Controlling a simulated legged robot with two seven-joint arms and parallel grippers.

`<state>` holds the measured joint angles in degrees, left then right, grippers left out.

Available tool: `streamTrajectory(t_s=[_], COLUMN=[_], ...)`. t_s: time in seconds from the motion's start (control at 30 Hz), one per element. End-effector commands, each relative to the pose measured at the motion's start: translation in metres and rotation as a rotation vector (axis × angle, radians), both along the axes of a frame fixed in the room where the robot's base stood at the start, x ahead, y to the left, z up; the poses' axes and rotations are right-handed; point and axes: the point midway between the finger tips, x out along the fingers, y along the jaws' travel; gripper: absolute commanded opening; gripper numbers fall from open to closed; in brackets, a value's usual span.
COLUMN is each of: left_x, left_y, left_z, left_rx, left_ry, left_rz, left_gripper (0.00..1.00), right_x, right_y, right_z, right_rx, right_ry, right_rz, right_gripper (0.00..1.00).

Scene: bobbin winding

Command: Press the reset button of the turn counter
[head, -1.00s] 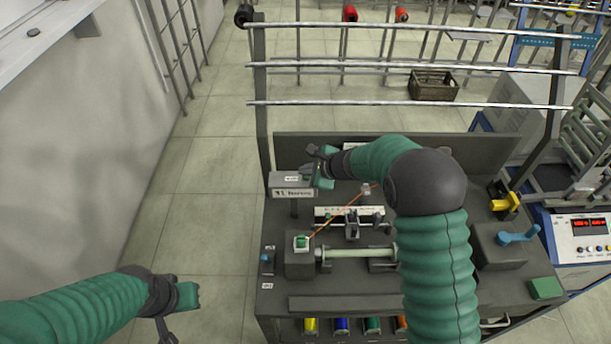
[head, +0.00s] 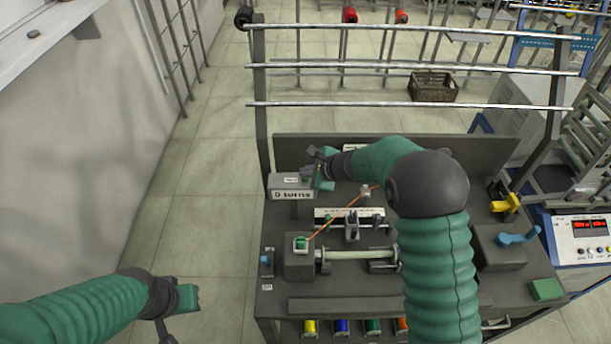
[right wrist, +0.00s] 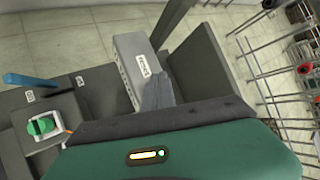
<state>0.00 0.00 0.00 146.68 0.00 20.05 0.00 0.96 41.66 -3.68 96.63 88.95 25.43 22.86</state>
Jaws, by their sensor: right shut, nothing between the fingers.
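The turn counter (head: 292,194) is a grey box at the back left of the bench, and its front reads "0 turns". It also shows in the right wrist view (right wrist: 127,62), with a white label on its top. My right gripper (head: 314,160) is shut and empty, close to the counter's right end. In the right wrist view its fingers (right wrist: 155,88) overlap the label end of the box; I cannot tell if they touch it. The reset button is not clearly visible there. My left gripper (head: 180,312) hangs left of the bench, its fingers unclear.
A winding spindle (head: 352,254) lies across the bench, with an orange wire running behind it. A blue lever (head: 267,261) stands at the left edge. Metal rails (head: 410,66) span above the back. The floor left of the bench is clear.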

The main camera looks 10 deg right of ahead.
Motion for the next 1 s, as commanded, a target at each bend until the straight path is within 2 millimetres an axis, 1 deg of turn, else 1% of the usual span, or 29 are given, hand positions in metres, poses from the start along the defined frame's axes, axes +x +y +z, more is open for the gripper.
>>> streamTrajectory(t_s=[0.03,0.2,0.57,1.0], left_x=[0.000,0.000,0.000,0.000], left_y=[0.000,0.000,0.000,0.000], left_z=[0.005,0.011,0.012,0.048], left_rx=[0.000,0.000,0.000,0.000], left_ry=[0.000,0.000,0.000,0.000], left_rz=[0.000,0.000,0.000,0.000], left_gripper=[0.00,0.00,0.00,0.00], right_x=[0.000,0.000,0.000,0.000], right_y=[-0.002,-0.006,-0.006,-0.005], right_z=[0.005,0.014,0.016,0.060], right_rx=[-0.001,-0.001,0.000,-0.001], right_ry=[0.000,0.000,-0.001,-0.002], right_rz=[-0.002,-0.002,-0.001,0.000], right_gripper=[0.00,0.00,0.00,0.00])
